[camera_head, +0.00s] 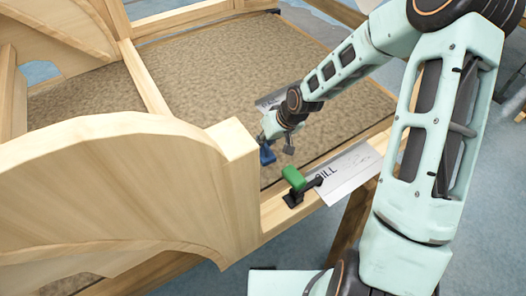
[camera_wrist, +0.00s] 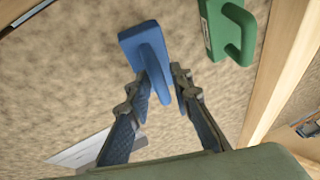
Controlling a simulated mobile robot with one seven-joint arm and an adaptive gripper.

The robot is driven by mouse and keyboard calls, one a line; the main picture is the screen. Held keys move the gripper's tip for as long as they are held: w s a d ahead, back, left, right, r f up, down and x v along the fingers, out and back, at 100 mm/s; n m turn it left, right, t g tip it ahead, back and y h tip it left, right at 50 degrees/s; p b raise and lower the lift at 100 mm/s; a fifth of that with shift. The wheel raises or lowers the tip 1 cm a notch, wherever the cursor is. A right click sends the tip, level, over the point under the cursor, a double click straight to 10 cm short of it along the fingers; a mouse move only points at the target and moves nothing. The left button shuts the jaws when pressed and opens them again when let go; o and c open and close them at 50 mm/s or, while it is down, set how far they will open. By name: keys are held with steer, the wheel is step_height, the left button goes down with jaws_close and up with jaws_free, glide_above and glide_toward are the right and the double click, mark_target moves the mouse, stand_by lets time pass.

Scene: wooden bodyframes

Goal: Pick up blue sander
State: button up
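The blue sander (camera_wrist: 130,42) is a flat blue block with a raised loop handle, lying on the brown speckled panel in the wrist view. In the head view the blue sander (camera_head: 267,154) shows as a small blue shape just below my wrist, partly hidden. My gripper (camera_wrist: 160,80) is open in the wrist view, with its two fingers apart and the near end of the handle showing between their tips. I cannot tell whether a fingertip touches the handle. In the head view my gripper (camera_head: 279,149) is small and close beside the sander.
A green sander (camera_wrist: 227,30) lies right of the blue one; the green sander (camera_head: 293,178) is by the wooden frame's near rail (camera_head: 272,217). A printed sheet (camera_head: 350,174) lies beside it. A tall curved wooden piece (camera_head: 110,190) stands at left. The panel (camera_head: 205,80) beyond is mostly clear.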

steer(key=shift+f, duration=0.25)
steer(key=shift+w, duration=0.1)
jaws_close()
steer(key=shift+r, duration=0.1)
step_height(320, 180, up, 9)
steer(key=shift+r+p, duration=0.15)
steer(key=shift+p, duration=0.95)
steer(key=shift+r, duration=0.35)
steer(key=shift+c, duration=2.2)
jaws_free()
